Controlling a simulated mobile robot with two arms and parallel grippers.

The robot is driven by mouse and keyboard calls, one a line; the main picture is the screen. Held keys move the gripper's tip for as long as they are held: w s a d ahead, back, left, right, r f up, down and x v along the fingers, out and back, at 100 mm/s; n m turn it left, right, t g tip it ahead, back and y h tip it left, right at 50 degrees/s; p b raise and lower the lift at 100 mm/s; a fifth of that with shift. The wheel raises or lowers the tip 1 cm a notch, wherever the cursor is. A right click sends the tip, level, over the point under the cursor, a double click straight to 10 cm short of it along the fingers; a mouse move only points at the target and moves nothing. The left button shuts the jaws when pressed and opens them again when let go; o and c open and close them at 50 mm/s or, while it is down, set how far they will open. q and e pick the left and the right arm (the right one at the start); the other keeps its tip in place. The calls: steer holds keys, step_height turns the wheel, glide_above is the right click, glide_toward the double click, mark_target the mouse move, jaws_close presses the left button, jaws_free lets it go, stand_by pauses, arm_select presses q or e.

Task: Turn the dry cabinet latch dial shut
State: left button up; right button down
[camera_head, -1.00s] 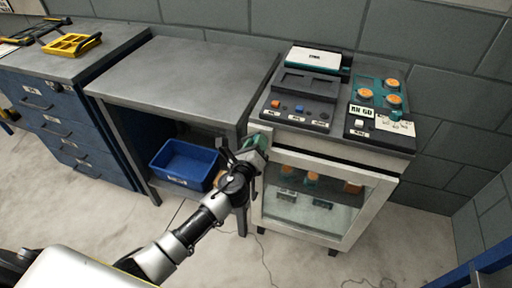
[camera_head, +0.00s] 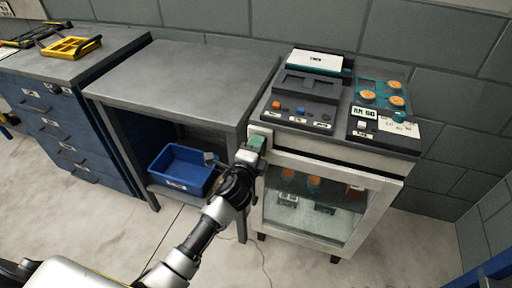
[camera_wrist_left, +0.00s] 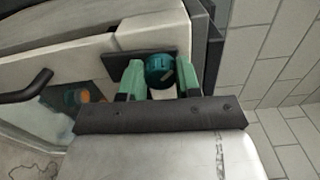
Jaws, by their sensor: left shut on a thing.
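The dry cabinet (camera_head: 372,212) stands at the right in the head view, with a white frame and a glass door. Its latch dial (camera_wrist_left: 160,70), a round teal knob on a dark plate, shows in the wrist view. My left gripper (camera_head: 256,143) is at the cabinet's upper left front corner. In the wrist view its two green fingers (camera_wrist_left: 160,78) are on either side of the dial and shut on it. In the head view the gripper hides the dial. My right gripper is not in view.
The cabinet's dark door handle (camera_wrist_left: 28,88) shows at the left in the wrist view. A grey table (camera_head: 185,80) stands left of the cabinet, with a blue bin (camera_head: 180,168) on its lower shelf. Devices with buttons (camera_head: 300,110) and orange-topped pots (camera_head: 368,97) are on the cabinet top.

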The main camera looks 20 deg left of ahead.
arm_select(q)
steer(key=shift+n, duration=0.5)
steer(key=o, duration=0.9)
steer(key=shift+o, duration=0.2)
steer(key=s, duration=1.1)
steer(key=shift+a, duration=0.2)
steer(key=shift+w, duration=0.1)
